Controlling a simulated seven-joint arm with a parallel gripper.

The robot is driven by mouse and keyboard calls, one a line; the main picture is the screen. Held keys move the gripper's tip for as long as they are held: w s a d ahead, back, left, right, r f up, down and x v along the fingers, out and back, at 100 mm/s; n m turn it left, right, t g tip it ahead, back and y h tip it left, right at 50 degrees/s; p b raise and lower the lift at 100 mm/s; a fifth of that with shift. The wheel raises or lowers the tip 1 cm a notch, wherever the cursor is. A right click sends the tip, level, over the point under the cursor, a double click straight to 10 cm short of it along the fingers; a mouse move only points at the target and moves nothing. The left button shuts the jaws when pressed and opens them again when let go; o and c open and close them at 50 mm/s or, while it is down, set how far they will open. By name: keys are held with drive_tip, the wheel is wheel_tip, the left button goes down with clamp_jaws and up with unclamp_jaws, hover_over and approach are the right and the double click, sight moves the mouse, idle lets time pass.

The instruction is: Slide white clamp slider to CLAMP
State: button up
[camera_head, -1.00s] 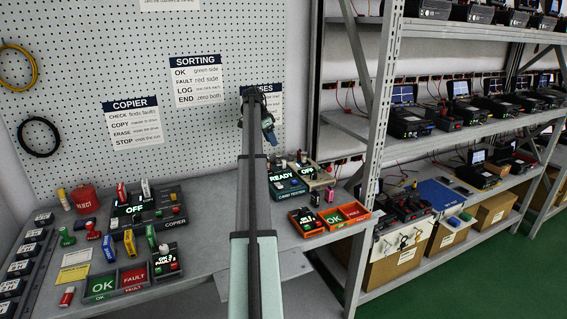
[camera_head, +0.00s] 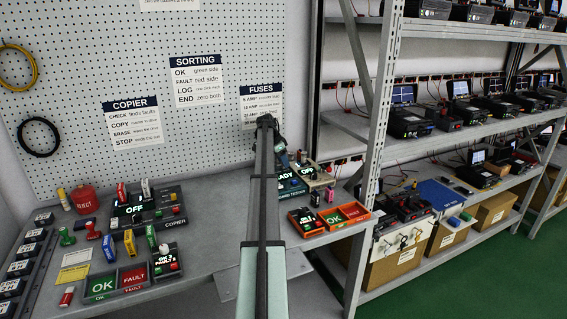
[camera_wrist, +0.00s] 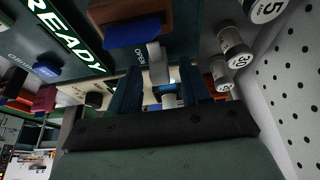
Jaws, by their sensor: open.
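In the wrist view a pale, light grey to white slider piece (camera_wrist: 156,62) stands beside the printed word OPEN, on a dark teal panel of the card tester (camera_wrist: 190,22). The open dark blue fingers of my gripper (camera_wrist: 161,80) are on either side of its near end. I cannot tell whether they touch it. A second pale stub (camera_wrist: 168,99) shows between the fingers, nearer the palm. No CLAMP label is legible. In the head view my gripper (camera_head: 277,143) is above the card tester (camera_head: 292,192), and my arm hides part of its READY display.
In the wrist view a blue block in a brown holder (camera_wrist: 133,30) is close by, with several numbered cylinders (camera_wrist: 235,48) at the right. In the head view a beige device (camera_head: 318,177) adjoins the tester, and an orange tray (camera_head: 345,214) sits in front. The pegboard (camera_head: 215,125) rises behind.

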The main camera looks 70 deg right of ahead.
drive_tip(key=shift+s+d+f, duration=0.1)
drive_tip(key=shift+d+f, duration=0.05)
drive_tip(key=shift+f, duration=0.3)
drive_tip(key=shift+c, duration=0.4)
clamp_jaws()
